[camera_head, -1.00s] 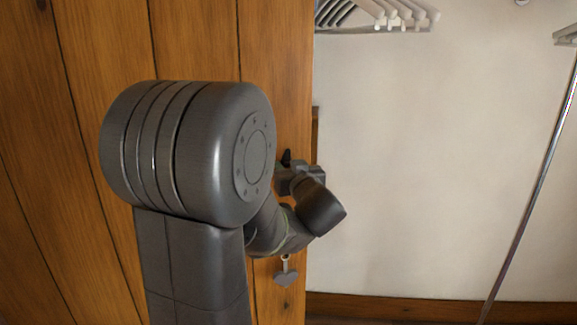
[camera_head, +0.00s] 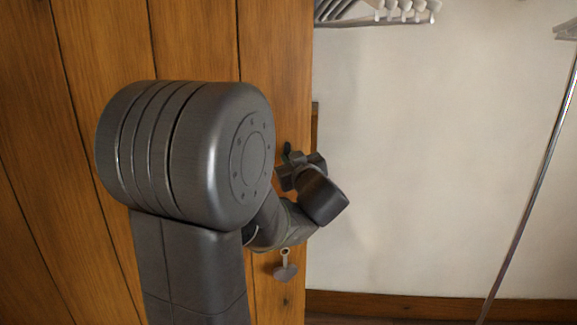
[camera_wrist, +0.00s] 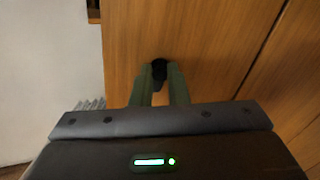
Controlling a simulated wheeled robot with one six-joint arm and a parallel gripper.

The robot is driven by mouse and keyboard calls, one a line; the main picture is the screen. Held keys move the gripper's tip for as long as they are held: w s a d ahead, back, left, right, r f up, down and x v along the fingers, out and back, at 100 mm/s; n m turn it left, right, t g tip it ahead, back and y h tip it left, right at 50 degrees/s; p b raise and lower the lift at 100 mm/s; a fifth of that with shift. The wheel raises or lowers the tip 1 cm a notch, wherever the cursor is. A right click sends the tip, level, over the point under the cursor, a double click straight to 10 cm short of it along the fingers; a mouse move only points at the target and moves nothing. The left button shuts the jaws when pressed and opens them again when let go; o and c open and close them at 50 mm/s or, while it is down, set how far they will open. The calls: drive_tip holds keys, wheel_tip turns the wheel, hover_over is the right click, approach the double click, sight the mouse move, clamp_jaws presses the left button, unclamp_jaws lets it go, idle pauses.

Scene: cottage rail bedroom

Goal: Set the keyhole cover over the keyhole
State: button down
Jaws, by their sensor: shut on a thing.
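A small dark piece that looks like the keyhole cover (camera_wrist: 160,69) is between the fingertips of my gripper (camera_wrist: 161,78) in the wrist view, against the wooden door (camera_wrist: 205,35). My gripper (camera_head: 287,160) is shut on it. In the head view the dark cover (camera_head: 287,148) shows as a small tip just above the gripper, in front of the door (camera_head: 195,40) near its right edge. I cannot tell whether it touches the wood or is fixed there. The keyhole does not show.
Right of the door is a pale wall (camera_head: 430,160) with hangers (camera_head: 390,14) at the top and a slanting metal rail (camera_head: 535,185). My arm hides part of the door.

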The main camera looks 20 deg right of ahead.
drive_tip(key=shift+d+n, duration=0.1)
drive_tip(key=shift+n, duration=0.2)
drive_tip(key=c, duration=1.5)
unclamp_jaws()
drive_tip(key=shift+o, duration=0.2)
drive_tip(key=shift+s, duration=0.1)
drive_tip(key=s+a, duration=0.1)
drive_tip(key=s, duration=1.2)
drive_tip(key=shift+s+a+b, duration=0.25)
drive_tip(key=shift+a+b, duration=0.05)
drive_tip(key=shift+a, duration=0.1)
drive_tip(key=shift+w, duration=0.1)
drive_tip(key=w+d, duration=0.1)
drive_tip(key=w, duration=1.2)
drive_tip(key=shift+w+d+p, duration=0.3)
drive_tip(key=shift+d+p, duration=0.05)
